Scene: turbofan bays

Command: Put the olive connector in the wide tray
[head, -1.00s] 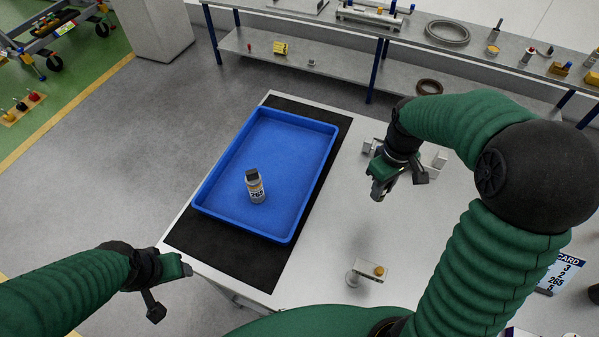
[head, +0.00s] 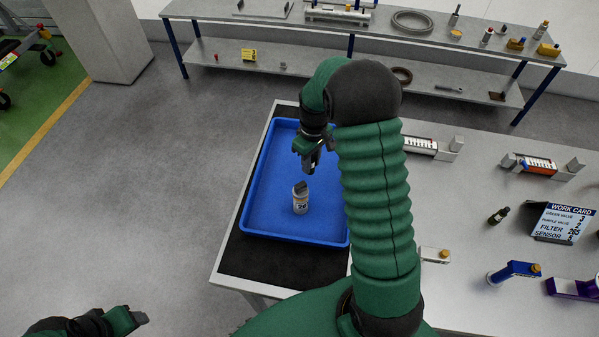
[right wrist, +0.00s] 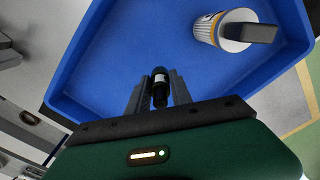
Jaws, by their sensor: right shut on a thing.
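The wide tray is the blue tray (head: 262,222), on a black mat at the table's left side. My right gripper (head: 313,162) is above the tray's right part. It is shut on a small dark cylinder with a pale band, which I take for the olive connector (right wrist: 160,86); its colour looks nearly black in the right wrist view. Blue tray floor (right wrist: 110,65) shows beneath and around it. In the head view the connector is hardly visible. My left gripper (head: 142,318) is low at the left, away from the table; its finger gap cannot be made out.
A small dark bottle-like part (head: 499,215), a work card (head: 563,222) and a blue part (head: 515,271) are on the table's right.

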